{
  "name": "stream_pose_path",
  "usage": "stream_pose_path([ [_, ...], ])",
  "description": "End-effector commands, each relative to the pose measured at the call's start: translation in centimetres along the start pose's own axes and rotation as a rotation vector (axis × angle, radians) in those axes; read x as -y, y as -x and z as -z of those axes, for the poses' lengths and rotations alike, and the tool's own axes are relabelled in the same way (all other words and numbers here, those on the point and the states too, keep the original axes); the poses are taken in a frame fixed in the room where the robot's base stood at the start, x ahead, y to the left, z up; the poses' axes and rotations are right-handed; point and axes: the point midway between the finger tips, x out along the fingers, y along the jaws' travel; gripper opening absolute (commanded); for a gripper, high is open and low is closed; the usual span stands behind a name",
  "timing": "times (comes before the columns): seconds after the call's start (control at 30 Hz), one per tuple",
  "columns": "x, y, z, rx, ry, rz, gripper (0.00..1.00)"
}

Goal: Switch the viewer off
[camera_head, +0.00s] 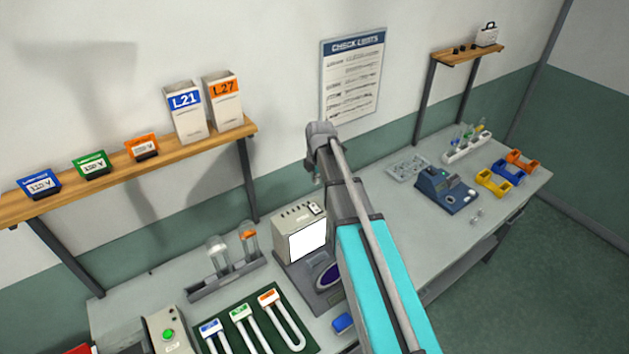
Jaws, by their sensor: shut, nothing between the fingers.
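The viewer (290,221) is a beige box on the bench with a bright white lit panel (307,240) on its front. A small light switch with a dark part (316,209) sits at the right of its top, beside a row of dark slots. My gripper (317,180) points down from the end of my arm, just above and behind the switch in the picture. It looks shut and empty, with a small gap seen between it and the switch. My arm hides the viewer's right side, and the fingertips are small and partly hidden.
A dark base with a purple oval (329,276) stands in front of the viewer. A tube rack (226,277) is to the left, and a green mat (258,338) with white U-shaped tubes is in front. A blue device (446,190) is at right. A wooden shelf (130,169) overhangs the left.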

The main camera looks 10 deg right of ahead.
Motion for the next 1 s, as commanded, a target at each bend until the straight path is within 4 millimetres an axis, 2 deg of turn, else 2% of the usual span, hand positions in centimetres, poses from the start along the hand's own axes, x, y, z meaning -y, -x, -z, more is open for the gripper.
stream_pose_path([
  [0.1,0.0,-1.3,0.0,0.0,0.0,0.0,0.0],
  [1.0,0.0,-8.3,0.1,0.0,0.001,0.0,0.0],
])
